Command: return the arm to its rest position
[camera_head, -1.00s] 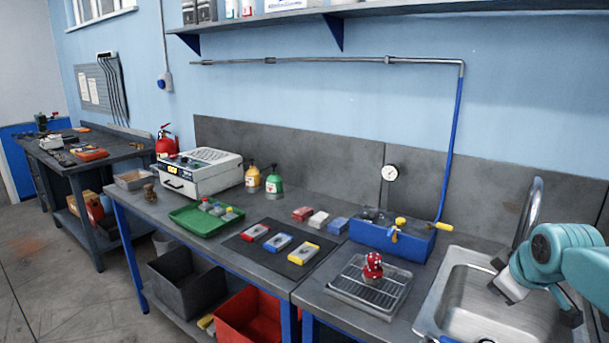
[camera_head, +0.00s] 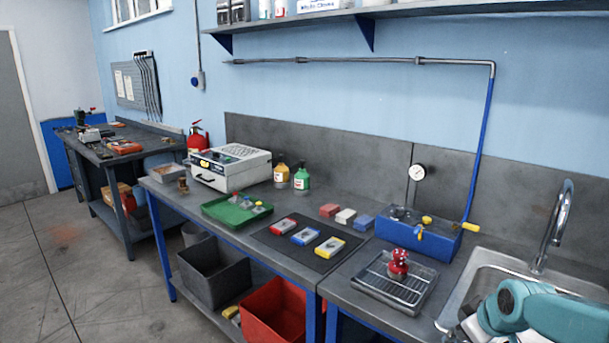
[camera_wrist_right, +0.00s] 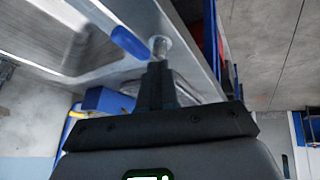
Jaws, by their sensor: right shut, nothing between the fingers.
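My right arm (camera_head: 520,307), teal, comes in from the lower right corner of the head view, over the steel sink (camera_head: 480,280). Its gripper end is low there, mostly hidden by the arm and the frame edge. In the right wrist view my right gripper (camera_wrist_right: 157,68) has its dark fingers together with nothing between them. Behind the fingertips are a round metal fitting and a blue piece (camera_wrist_right: 130,42); whether they touch I cannot tell. My left gripper is in neither view.
A curved tap (camera_head: 556,225) rises behind the sink. A red-topped object (camera_head: 398,265) stands on a drain rack (camera_head: 375,292) left of it. A blue box with yellow taps (camera_head: 400,236) is behind. Coloured blocks lie on a dark mat (camera_head: 268,238).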

